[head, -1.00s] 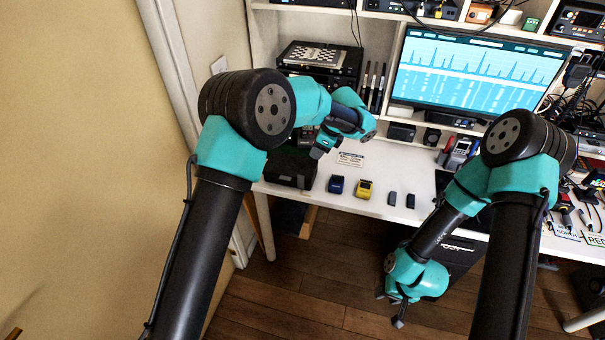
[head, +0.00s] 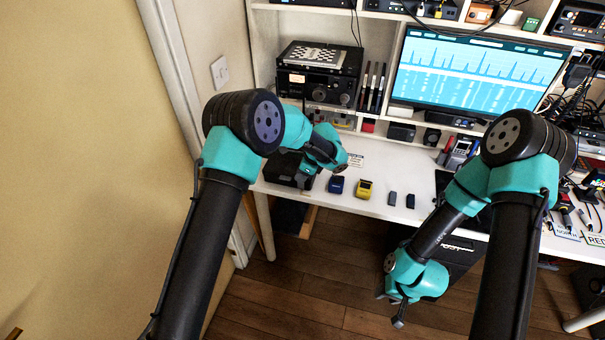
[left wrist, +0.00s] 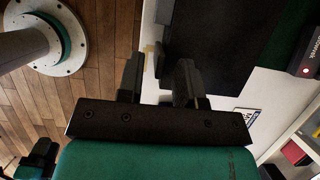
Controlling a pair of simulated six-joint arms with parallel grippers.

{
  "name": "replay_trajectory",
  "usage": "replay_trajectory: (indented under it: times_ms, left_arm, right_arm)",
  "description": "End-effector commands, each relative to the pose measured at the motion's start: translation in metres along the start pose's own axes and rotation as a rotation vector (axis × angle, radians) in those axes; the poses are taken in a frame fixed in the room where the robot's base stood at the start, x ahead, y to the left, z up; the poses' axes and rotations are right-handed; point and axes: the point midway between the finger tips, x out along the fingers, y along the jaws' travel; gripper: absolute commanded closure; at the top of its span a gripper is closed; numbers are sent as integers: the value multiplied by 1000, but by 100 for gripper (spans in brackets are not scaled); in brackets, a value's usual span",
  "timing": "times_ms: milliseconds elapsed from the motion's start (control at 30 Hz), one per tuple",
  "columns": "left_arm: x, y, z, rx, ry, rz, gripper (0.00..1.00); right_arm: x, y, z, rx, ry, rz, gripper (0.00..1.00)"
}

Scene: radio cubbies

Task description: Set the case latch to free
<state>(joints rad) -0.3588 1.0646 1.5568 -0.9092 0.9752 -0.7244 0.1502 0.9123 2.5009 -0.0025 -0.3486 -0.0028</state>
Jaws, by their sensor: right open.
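The black case (head: 281,168) sits at the left end of the white desk. It also shows in the left wrist view as a large dark box (left wrist: 222,35). My left gripper (head: 304,180) is at the case's front right in the head view. In the left wrist view its two fingers (left wrist: 159,80) are apart with nothing held between them. A small tan piece (left wrist: 149,60) shows beyond the fingers by the case's edge; I cannot tell whether it is the latch. The latch's setting cannot be made out. My right gripper (head: 394,309) hangs open and empty below the desk's front.
A black radio (head: 320,86) is on the shelf behind. A monitor (head: 478,72) stands at the back.

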Motion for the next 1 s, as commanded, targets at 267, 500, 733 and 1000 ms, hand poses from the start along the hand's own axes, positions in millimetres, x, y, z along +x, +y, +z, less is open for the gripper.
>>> replay_trajectory:
  times_ms: [267,500,733,1000]
  left_arm:
    - [0,0,0,0,0,0,75]
    - [0,0,0,-1,0,0,98]
    - [0,0,0,-1,0,0,100]
    - [-1,2,1,-6,0,-12,100]
  right_arm:
    - [0,0,0,0,0,0,57]
    - [0,0,0,0,0,0,57]
    - [0,0,0,0,0,0,57]
    - [0,0,0,0,0,0,57]
